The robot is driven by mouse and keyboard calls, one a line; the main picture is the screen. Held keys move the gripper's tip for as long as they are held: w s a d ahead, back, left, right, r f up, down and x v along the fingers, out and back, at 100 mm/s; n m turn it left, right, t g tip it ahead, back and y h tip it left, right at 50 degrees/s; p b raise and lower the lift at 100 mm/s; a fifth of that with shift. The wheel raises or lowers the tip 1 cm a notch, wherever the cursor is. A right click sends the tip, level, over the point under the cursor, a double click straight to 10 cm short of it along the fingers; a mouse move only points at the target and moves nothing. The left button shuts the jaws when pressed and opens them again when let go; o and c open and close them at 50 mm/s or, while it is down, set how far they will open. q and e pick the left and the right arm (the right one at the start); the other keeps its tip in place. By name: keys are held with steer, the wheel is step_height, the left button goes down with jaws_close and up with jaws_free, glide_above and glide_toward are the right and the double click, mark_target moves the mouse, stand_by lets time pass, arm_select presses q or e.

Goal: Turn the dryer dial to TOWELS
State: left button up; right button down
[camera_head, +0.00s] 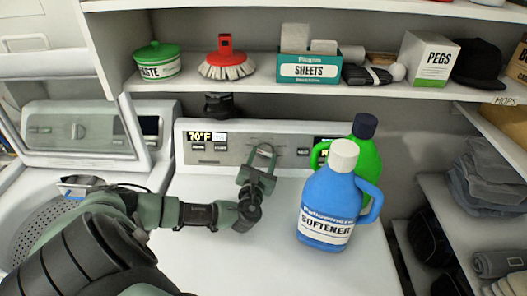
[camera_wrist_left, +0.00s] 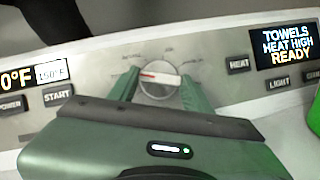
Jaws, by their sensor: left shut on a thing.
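The dryer dial (camera_wrist_left: 160,80) is a round light knob with a red mark at the left end of its grip bar, in the wrist view. My left gripper (camera_head: 262,152) reaches the dryer's control panel (camera_head: 225,155) from the front. Its green fingers (camera_wrist_left: 160,90) sit on both sides of the dial and are shut on it. The display (camera_wrist_left: 288,46) right of the dial reads TOWELS, HEAT HIGH, READY. The small labels around the dial are too blurred to read. My right gripper is not in view.
A blue softener bottle (camera_head: 325,212) and a green bottle (camera_head: 366,150) stand on the dryer top, right of my left gripper. A shelf (camera_head: 190,84) with several goods runs above. A washer (camera_head: 50,205) is at the left. The dryer top's front middle is clear.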

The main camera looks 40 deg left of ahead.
arm_select(q)
steer(key=shift+m, duration=0.3)
steer(key=o, duration=1.4)
steer(key=shift+c, duration=0.2)
steer(key=shift+s, duration=0.1)
steer(key=b+v, duration=0.1)
steer(key=v, duration=0.6)
steer(key=shift+f, duration=0.1)
steer(key=shift+s+d+b, duration=0.15)
steer(key=shift+s+b, duration=0.15)
steer(key=shift+s, duration=0.05)
